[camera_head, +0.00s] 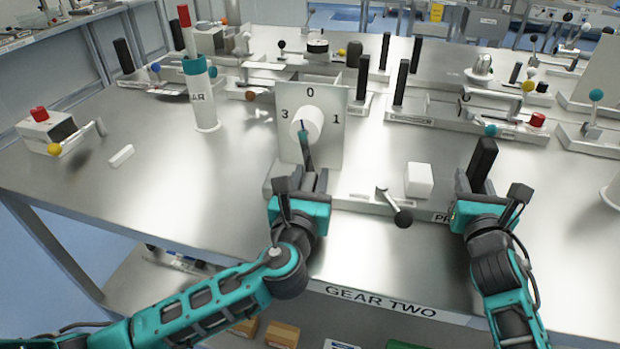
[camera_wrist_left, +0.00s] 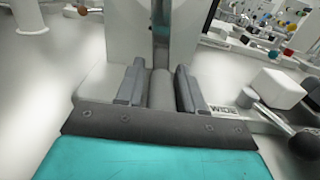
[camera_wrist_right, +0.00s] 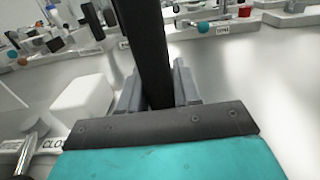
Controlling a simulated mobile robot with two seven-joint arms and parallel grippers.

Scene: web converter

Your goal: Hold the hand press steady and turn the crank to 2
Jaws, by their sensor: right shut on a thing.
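The white panel (camera_head: 335,150) shows 3, 0 and 1 around a white round hub (camera_head: 306,124). From the hub a thin dark crank arm (camera_head: 306,152) points down toward my left gripper (camera_head: 303,185). In the left wrist view its fingers (camera_wrist_left: 159,88) stand apart on either side of a grey rounded piece, with narrow gaps, so it looks open. My right gripper (camera_head: 480,195) is shut on the black upright post (camera_head: 484,158) of the press base, labelled "PR..."; the post also shows in the right wrist view (camera_wrist_right: 148,45). The panel's lower part is hidden behind my left gripper.
A white block (camera_head: 419,179) and a lever with a black ball (camera_head: 403,217) lie between my grippers. A white cylinder with teal top (camera_head: 203,100) stands left of the panel. Several other crank devices fill the back. The left front table is mostly clear.

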